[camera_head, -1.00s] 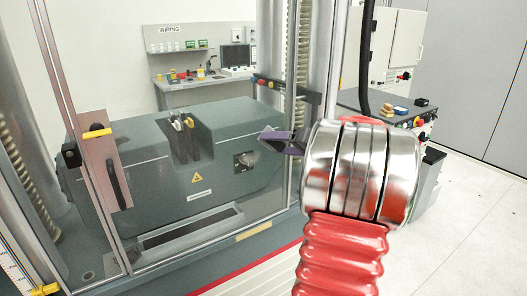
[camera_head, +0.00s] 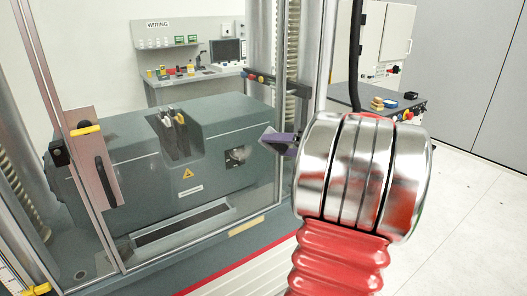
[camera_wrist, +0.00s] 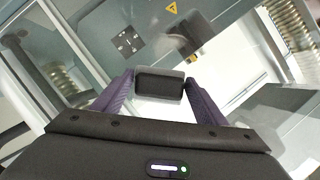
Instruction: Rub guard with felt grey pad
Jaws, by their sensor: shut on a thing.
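The guard (camera_head: 235,165) is a clear panel in a metal frame on the front of the testing machine, with a dark handle at its left. My gripper (camera_wrist: 158,84) has purple fingers and is shut on the felt grey pad (camera_wrist: 160,86), a small dark grey block with a lighter edge, in the wrist view. In the head view the purple fingers (camera_head: 283,139) show just left of my metal wrist, in front of the guard's right part. The pad is hard to make out there. Whether it touches the guard I cannot tell.
Behind the guard is the dark grey machine body (camera_head: 110,165) with a yellow warning sign. A control cabinet (camera_head: 395,100) with yellow items on top stands at the right. A workbench (camera_head: 195,85) is at the back. Floor at the far right is clear.

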